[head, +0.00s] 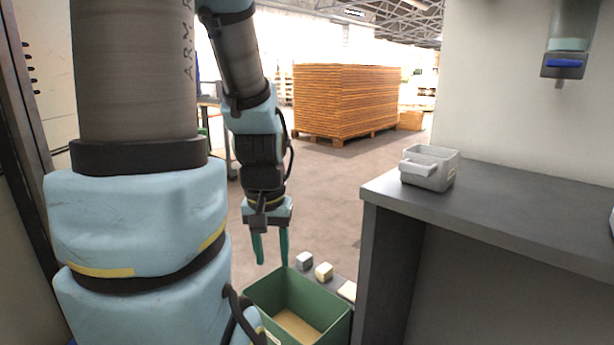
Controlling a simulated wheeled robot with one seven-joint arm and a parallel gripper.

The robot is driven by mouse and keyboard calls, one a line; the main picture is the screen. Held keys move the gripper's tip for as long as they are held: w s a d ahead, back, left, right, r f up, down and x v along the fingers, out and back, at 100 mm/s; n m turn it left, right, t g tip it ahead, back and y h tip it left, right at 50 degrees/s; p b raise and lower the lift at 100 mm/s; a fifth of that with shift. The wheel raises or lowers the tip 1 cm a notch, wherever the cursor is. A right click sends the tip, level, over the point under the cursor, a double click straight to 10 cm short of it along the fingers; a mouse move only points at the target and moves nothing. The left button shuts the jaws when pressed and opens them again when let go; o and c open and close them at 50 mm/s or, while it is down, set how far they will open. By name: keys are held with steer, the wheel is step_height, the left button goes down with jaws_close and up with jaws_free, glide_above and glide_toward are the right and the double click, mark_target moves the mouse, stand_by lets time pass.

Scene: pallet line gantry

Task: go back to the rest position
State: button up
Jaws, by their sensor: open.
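My gripper (270,248) hangs pointing down from my blue and grey arm, left of the middle in the head view. Its two green fingers are apart, with nothing between them. The fingertips are just above or behind the far left edge of a green open bin (328,328); I cannot tell the exact gap. The bin shows a tan bottom, and its near left part is hidden by my arm.
A grey counter (500,205) on the right carries a light grey handled container (430,172). A dispenser (564,62) hangs on the wall. Stacked boards (345,100) stand far back beyond open floor.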

step_height(320, 180, up, 25)
steer(key=p, duration=2.3)
steer(key=shift+f, duration=0.15)
